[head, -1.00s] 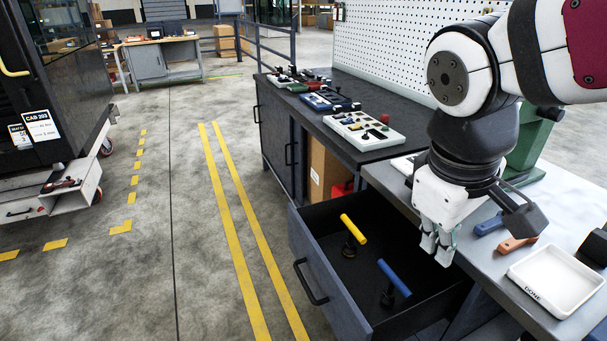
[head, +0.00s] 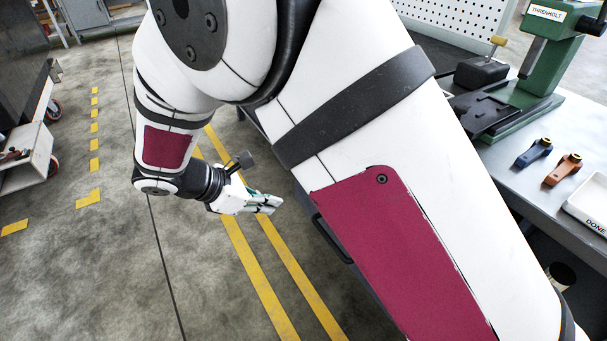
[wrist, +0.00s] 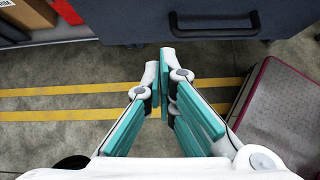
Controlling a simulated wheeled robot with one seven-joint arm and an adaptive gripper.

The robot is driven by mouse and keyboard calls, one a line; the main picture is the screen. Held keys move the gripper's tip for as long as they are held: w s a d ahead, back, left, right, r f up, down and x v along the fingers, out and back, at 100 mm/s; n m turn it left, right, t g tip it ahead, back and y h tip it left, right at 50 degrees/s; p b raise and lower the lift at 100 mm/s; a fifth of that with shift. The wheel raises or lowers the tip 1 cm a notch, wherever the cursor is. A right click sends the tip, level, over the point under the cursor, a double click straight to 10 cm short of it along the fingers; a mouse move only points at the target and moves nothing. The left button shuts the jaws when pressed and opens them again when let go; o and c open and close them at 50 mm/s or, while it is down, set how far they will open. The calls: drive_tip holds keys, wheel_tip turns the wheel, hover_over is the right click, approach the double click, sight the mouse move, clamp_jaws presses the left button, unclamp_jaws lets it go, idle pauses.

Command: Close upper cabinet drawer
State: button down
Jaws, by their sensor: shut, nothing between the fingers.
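The upper drawer's blue-grey front (wrist: 140,22) spans the top of the wrist view, with its black bar handle (wrist: 214,33) right of centre. In the head view the handle (head: 333,242) shows beside my arm, which hides nearly all of the drawer, including its inside. My gripper (head: 277,204), with teal finger pads, is shut and empty. It is out over the floor on the front side of the drawer. In the wrist view its fingertips (wrist: 166,58) point toward the drawer front, left of the handle, with floor visible between; contact is not seen.
A dark trolley (head: 25,165) stands at far left. Floor with yellow lines (head: 250,265) is clear in front.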

drive_tip(key=w+r+b+x, duration=0.1)
drive_tip(key=x, duration=1.2)
drive_tip(key=shift+w+n+b, duration=0.3)
drive_tip(key=shift+n+b, duration=0.1)
drive_tip(key=shift+d+f, duration=0.1)
drive_tip(key=shift+d, duration=0.05)
drive_tip(key=w+d, duration=0.5)
drive_tip(key=d, duration=0.3)
drive_tip(key=w+d+b, duration=0.1)
drive_tip(key=w+d, duration=0.5)
drive_tip(key=d, duration=0.3)
drive_tip(key=w+d, duration=0.6)
drive_tip(key=d, duration=0.3)
drive_tip(key=shift+w+b, duration=0.15)
drive_tip(key=shift+b, duration=0.25)
